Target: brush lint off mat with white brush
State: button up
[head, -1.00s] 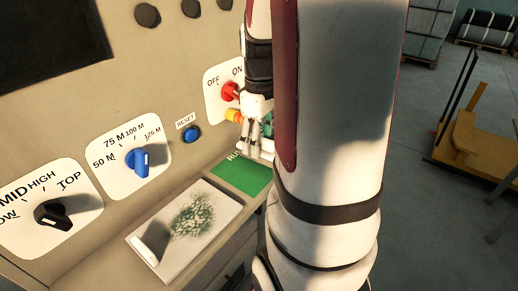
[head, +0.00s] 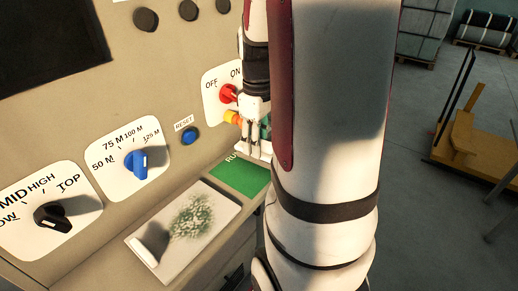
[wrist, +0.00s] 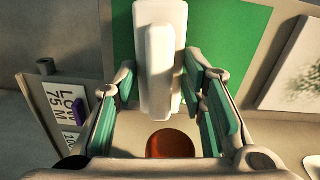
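A white block-shaped object, which looks like the brush (wrist: 158,75), lies over the green panel in the wrist view. The fingers look spread, with narrow gaps; contact is not clear. In the head view my gripper (head: 252,150) points down at the green panel's far end, and my arm hides most of the brush. The pale mat (head: 222,240) with a patch of green-grey lint (head: 191,217) lies nearer. It also shows at the right of the wrist view (wrist: 275,75).
A white piece (head: 150,243) lies on the mat's near left edge. The green panel (head: 240,178) borders the mat. The upright control panel behind has a blue knob (head: 136,160), black knob (head: 52,216), blue button (head: 190,135) and red switch (head: 229,94), close to my gripper.

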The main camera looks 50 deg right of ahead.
grip_shut()
jog(key=shift+r+p, duration=0.3)
jog(key=shift+p, duration=0.1)
jog(key=shift+s+p, duration=1.1)
jog(key=shift+s, duration=1.9)
jog(key=shift+r, duration=0.15)
jog(key=shift+r+p, duration=1.35)
jog(key=shift+a, duration=0.1)
